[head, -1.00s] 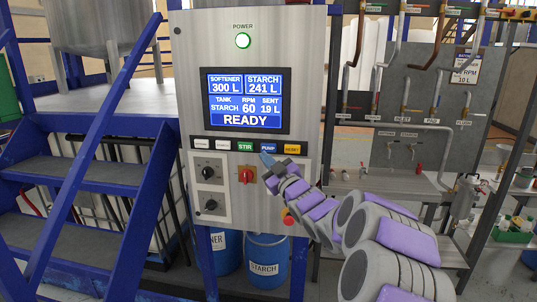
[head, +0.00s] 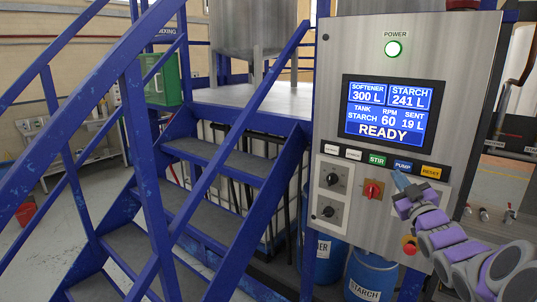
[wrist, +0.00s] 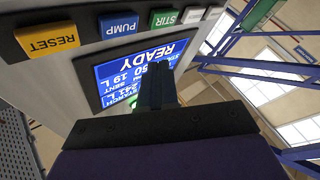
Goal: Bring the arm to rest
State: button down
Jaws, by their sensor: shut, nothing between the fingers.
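My gripper (head: 398,180) is shut and empty. In the head view its blue fingertips are just below the blue PUMP button (head: 403,165) on the grey control cabinet (head: 450,90). In the wrist view my gripper (wrist: 157,72) points up past the button row, with the screen behind it; the picture is upside down. The wrist view also shows the PUMP button (wrist: 120,24) to the left of the fingers. I cannot tell whether the fingertips touch the panel. My arm reaches in from the lower right.
Blue stairs (head: 215,165) with railings stand left of the cabinet. A screen (head: 388,108) reads READY. A red switch (head: 373,190) and a red emergency button (head: 409,247) sit near my arm. Blue drums (head: 370,280) stand below. Open floor shows at far left.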

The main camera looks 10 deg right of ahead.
jog(key=s+a+f+m+g, duration=0.2)
jog(key=s+a+f+g, duration=0.1)
jog(key=a+f+g, duration=0.5)
jog(key=s+a+f+m+g, duration=0.1)
jog(key=s+a+f+g, duration=0.2)
jog(key=a+f, duration=0.55)
jog(key=s+a+f+g, duration=0.2)
jog(key=s+a+g, duration=0.2)
jog(key=s, duration=0.7)
jog(key=s+a+f+g+y+b, duration=0.1)
jog(key=s+a+g, duration=0.3)
jog(key=s+a, duration=0.4)
jog(key=s+a+f+m+g+y, duration=0.1)
jog(key=s+a+f+g, duration=0.3)
jog(key=s, duration=1.1)
jog(key=a, duration=0.3)
jog(key=shift+s, duration=0.2)
jog(key=shift+d, duration=0.2)
